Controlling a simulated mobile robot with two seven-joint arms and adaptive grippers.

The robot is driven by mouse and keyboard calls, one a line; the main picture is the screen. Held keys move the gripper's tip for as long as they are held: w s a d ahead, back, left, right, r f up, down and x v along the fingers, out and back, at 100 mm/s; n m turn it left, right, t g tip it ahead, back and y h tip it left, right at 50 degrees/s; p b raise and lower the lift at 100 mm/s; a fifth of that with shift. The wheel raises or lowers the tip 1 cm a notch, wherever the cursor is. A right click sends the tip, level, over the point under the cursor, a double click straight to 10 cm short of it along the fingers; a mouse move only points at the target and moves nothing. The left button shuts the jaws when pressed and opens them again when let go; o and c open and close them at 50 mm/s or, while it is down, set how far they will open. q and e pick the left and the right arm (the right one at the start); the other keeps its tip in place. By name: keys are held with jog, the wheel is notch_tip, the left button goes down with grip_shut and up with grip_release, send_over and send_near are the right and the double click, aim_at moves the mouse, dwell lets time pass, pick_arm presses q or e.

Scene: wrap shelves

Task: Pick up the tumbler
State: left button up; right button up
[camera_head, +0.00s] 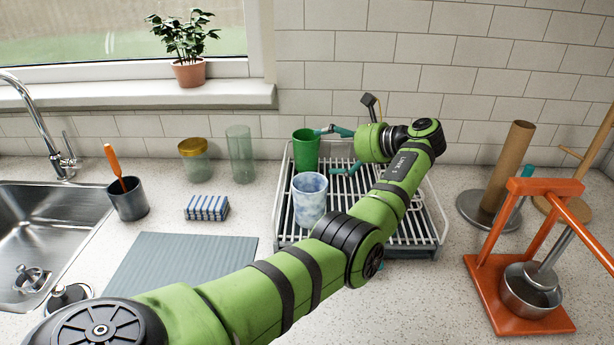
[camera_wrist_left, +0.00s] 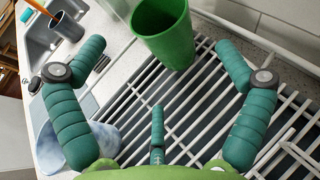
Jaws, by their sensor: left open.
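A green tumbler (camera_head: 304,150) stands upright at the back left of the white wire dish rack (camera_head: 426,235). A white and blue marbled cup (camera_head: 309,203) stands in front of it on the rack. My left gripper (camera_head: 335,151) is open just right of the green tumbler, its fingers pointing toward it. In the left wrist view, the green tumbler (camera_wrist_left: 168,38) is ahead, between the spread teal fingers (camera_wrist_left: 160,58) and a little beyond their tips. I see no contact. The marbled cup (camera_wrist_left: 60,148) is partly hidden behind one finger there. My right gripper is in neither view.
A sponge (camera_head: 206,208), a grey mat (camera_head: 180,262) and the sink (camera_head: 45,215) lie further left. An orange press (camera_head: 519,312) and a paper roll (camera_head: 509,167) are on the right.

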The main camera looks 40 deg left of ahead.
aim_at(313, 151)
pick_arm(q)
jog(key=shift+a+f, duration=0.1)
jog(key=shift+f, duration=0.65)
jog(key=shift+a, duration=0.2)
jog(key=x, duration=0.2)
jog(key=p+x, duration=0.1)
jog(key=x, duration=0.3)
jog(key=shift+s+a+r+p, duration=0.15)
jog(key=shift+s+r+p, duration=0.1)
jog(key=shift+p, duration=0.15)
jog(key=shift+a+f, duration=0.1)
jog(key=shift+a, duration=0.1)
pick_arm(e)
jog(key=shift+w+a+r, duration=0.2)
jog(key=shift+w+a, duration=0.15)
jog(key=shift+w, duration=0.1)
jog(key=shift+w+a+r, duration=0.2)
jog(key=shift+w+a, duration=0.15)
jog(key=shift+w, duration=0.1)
pick_arm(q)
jog(key=c, duration=1)
jog(key=shift+c, duration=0.2)
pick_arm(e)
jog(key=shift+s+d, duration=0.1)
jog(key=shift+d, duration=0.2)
